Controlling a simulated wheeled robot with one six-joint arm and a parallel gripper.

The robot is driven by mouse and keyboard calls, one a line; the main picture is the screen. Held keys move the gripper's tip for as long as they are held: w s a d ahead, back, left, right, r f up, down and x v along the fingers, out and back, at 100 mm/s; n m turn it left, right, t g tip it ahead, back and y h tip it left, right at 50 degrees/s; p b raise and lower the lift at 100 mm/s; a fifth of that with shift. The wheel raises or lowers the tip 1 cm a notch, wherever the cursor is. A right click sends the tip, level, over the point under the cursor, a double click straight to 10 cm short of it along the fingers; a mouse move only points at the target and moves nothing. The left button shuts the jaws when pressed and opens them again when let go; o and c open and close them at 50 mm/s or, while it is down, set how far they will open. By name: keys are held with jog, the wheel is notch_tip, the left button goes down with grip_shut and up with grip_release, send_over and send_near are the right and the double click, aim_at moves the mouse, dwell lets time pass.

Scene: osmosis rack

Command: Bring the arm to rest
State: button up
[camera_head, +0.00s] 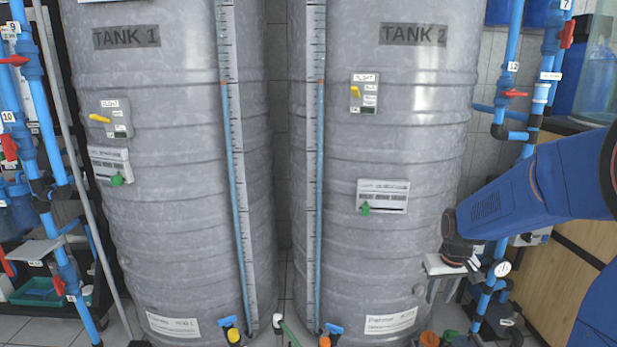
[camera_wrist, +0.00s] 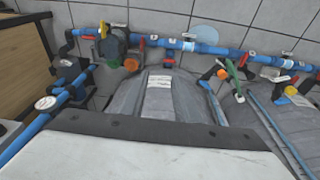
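My blue arm (camera_head: 530,185) reaches in from the right edge in the camera_head view, in front of the right side of Tank 2. Its dark wrist end (camera_head: 460,248) is low beside the tank. A pale part with short legs, apparently my gripper (camera_head: 452,268), shows just below the wrist. In the camera_wrist view a wide pale plate with a dark edge (camera_wrist: 150,128) fills the bottom, and no fingertips show. I see nothing held.
Tank 1 (camera_head: 170,230) and Tank 2 (camera_head: 400,145) stand side by side with gauges. Blue pipes with valves run at left (camera_head: 62,270) and right (camera_head: 535,85), the right ones close to my wrist. A wooden cabinet (camera_head: 565,275) stands at right. Low valves and pipes (camera_wrist: 205,48) cross the camera_wrist view.

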jog(key=s+a+r+t, duration=0.1)
jog(key=s+a+r, duration=0.1)
jog(key=s, duration=0.7)
jog(key=s+a+r, duration=0.3)
jog(key=s+r, duration=0.2)
jog(key=s, duration=0.4)
jog(key=s+a+r+t, duration=0.1)
jog(key=s+r, duration=0.3)
jog(key=s, duration=0.5)
jog(key=shift+s+a+r+t, duration=0.3)
jog(key=shift+s+a, duration=0.1)
jog(key=shift+a, duration=0.4)
